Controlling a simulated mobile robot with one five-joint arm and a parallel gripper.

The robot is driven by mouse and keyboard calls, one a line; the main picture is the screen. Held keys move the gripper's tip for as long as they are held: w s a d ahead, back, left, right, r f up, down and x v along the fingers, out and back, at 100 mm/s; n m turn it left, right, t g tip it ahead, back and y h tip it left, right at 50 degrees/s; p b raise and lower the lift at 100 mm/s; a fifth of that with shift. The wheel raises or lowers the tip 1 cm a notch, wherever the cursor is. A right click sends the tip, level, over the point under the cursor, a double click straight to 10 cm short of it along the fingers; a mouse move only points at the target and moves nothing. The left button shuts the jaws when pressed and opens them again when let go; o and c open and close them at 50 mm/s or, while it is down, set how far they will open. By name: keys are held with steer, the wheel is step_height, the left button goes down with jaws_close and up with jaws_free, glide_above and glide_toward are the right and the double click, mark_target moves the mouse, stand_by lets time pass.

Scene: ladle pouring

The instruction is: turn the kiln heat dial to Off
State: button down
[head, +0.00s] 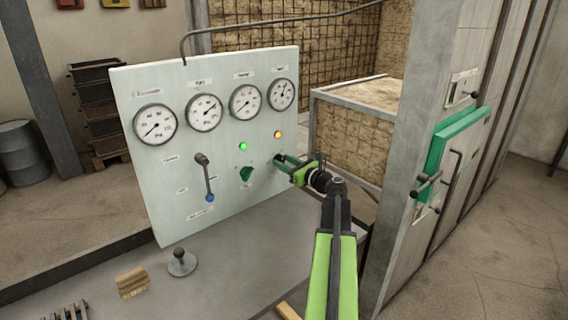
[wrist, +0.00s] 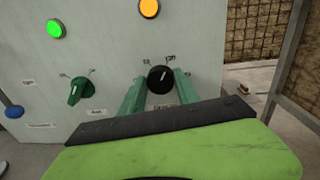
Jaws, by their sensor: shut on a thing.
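A black round dial (wrist: 160,79) sits on the pale panel below an amber light, with small labels around it that are too small to read. Its white mark seems to point up and right. My gripper (wrist: 159,84) has its two green fingers on either side of this dial and is shut on it. In the head view my gripper (head: 280,161) reaches the right part of the panel (head: 228,205), and its fingers mostly hide the dial. A green pointer knob (wrist: 77,91) is to the left of the dial, apart from my fingers.
The panel also bears several gauges (head: 204,112), a green light (head: 243,146), an amber light (head: 278,134) and a blue-tipped lever (head: 206,180). A concrete pillar (head: 412,150) stands right of my arm. A wooden block (head: 131,283) and a grey knobbed piece (head: 181,263) lie in front.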

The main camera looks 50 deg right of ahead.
steer(key=shift+n, duration=0.3)
steer(key=n+p, duration=0.1)
steer(key=n, duration=0.4)
steer(key=shift+a+n, duration=0.1)
steer(key=shift+n, duration=0.2)
steer(key=n, duration=0.5)
steer(key=n+h, duration=0.1)
steer(key=n, duration=1)
steer(key=shift+a+f+g, duration=0.2)
steer(key=shift+f+g, duration=0.05)
steer(key=shift+g, duration=0.15)
steer(key=shift+n, duration=0.3)
steer(key=c, duration=0.9)
jaws_free()
